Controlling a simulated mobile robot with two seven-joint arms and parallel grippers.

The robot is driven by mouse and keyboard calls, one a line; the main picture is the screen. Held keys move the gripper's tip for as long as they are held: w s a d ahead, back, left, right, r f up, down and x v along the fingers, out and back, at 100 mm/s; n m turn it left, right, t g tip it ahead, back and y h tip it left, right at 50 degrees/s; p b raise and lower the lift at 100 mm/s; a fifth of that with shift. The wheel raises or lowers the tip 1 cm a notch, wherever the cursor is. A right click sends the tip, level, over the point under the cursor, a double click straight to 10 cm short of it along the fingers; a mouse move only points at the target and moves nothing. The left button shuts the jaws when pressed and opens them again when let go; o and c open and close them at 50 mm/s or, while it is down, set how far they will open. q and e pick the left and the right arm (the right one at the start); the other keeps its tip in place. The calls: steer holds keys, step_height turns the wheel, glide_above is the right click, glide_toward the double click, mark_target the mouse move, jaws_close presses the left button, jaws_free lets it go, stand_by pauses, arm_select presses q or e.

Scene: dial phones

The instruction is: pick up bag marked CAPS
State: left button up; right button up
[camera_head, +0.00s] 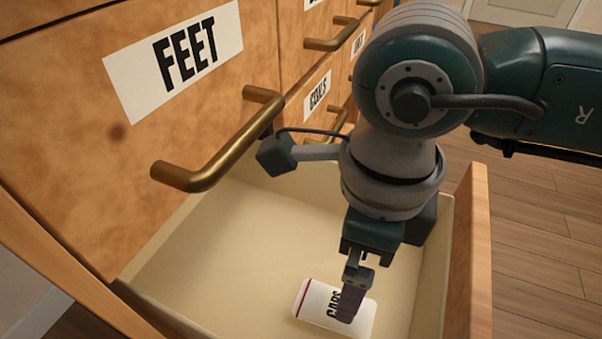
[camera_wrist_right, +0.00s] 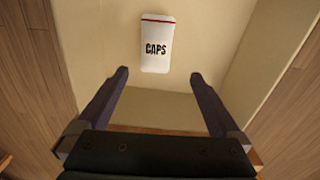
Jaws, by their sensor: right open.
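The bag marked CAPS (camera_head: 313,303) is a small white packet with a red stripe at one end. It lies flat on the floor of the open drawer (camera_head: 215,270). In the right wrist view the bag (camera_wrist_right: 156,52) lies beyond the fingertips, its lettering upright. My right gripper (camera_head: 352,290) hangs over the drawer and covers part of the bag in the head view. In the wrist view the right gripper (camera_wrist_right: 158,78) has its two fingers wide apart with nothing between them. My left gripper is in neither view.
The drawer's wooden front (camera_head: 466,265) stands at the right. The cabinet is at the left, with a FEET label (camera_head: 178,55) and a brass handle (camera_head: 215,160) jutting out above the drawer. Another drawer is labelled GOALS (camera_head: 317,93). Wooden floor (camera_head: 540,240) is clear at the right.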

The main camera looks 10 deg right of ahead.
steer(key=b, duration=0.3)
glide_above(335, 308)
steer(key=d, duration=0.2)
steer(key=f, duration=0.5)
steer(key=shift+s+a, duration=0.1)
steer(key=shift+s, duration=0.25)
steer(key=shift+w+f+b, duration=0.15)
steer(key=shift+f+b, duration=0.25)
steer(key=shift+f, duration=0.2)
step_height(335, 308, down, 4)
steer(key=b, duration=0.3)
steer(key=shift+a+f, duration=0.1)
steer(key=shift+a, duration=0.05)
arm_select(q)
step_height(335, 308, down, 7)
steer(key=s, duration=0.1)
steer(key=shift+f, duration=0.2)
arm_select(e)
steer(key=shift+w, duration=0.1)
steer(key=c, duration=1.4)
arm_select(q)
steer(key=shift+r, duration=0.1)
arm_select(e)
steer(key=shift+r, duration=0.3)
